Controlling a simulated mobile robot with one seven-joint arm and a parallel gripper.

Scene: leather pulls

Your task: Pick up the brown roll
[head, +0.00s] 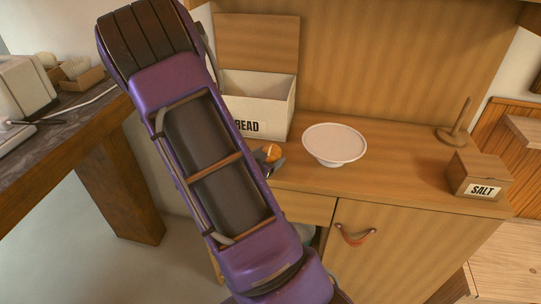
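A small orange-brown roll (271,151) shows just past my arm, in front of the bread box and left of the white dish. My gripper (269,160) is at the roll, mostly hidden behind my purple arm. Grey finger parts show beside and below the roll. I cannot tell whether the fingers are closed on it, or whether it rests on the counter.
A white bread box (265,103) with its lid up stands behind the roll. A white footed dish (335,143) is close on the right. A salt box (479,174) and wooden peg stand (454,134) are farther right. The wooden counter (400,165) between is clear.

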